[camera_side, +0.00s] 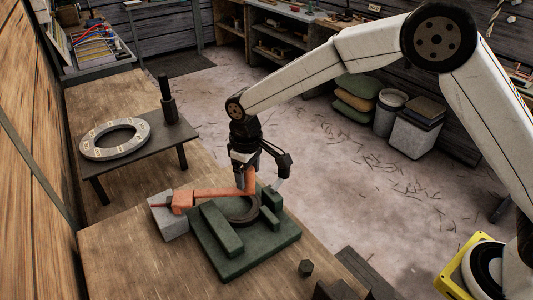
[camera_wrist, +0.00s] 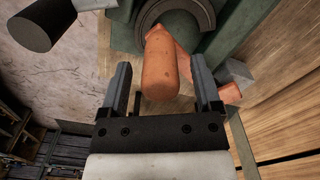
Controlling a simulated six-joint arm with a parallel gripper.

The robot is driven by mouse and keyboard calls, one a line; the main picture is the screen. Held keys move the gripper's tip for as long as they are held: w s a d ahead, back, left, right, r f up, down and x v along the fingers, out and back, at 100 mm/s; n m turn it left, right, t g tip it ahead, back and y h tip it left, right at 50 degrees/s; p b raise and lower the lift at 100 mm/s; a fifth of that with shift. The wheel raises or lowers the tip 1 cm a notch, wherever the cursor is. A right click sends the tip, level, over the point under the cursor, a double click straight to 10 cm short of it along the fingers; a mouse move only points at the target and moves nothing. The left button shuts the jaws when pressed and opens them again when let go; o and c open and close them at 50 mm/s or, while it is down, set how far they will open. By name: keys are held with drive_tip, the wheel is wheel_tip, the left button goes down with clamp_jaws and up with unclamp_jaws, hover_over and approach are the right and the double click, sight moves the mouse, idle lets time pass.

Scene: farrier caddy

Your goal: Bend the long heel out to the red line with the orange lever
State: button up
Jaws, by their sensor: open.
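The orange lever (camera_side: 215,193) lies across the green fixture (camera_side: 272,242), its block-shaped head at the left and an upright handle at the right. In the wrist view the orange handle (camera_wrist: 160,70) stands between the spread fingers of my gripper (camera_wrist: 160,78), with a visible gap on each side. In the side view my gripper (camera_side: 248,168) is low over the handle end. The dark horseshoe (camera_side: 238,212) sits in the fixture, partly covered; its arc shows in the wrist view (camera_wrist: 147,14). The long heel is hidden by the lever head. A thin red mark (camera_side: 157,206) shows on the grey block (camera_side: 173,226).
Green blocks (camera_side: 221,228) rise from the fixture. A low dark stand (camera_side: 140,157) at the left holds a pale ring (camera_side: 114,139) and a dark post (camera_side: 168,105). A small dark nut-like piece (camera_side: 306,268) lies on the bench at front right. Bare bench lies at front left.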

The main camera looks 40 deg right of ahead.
drive_tip(key=shift+f, duration=0.55)
clamp_jaws()
idle(1.1)
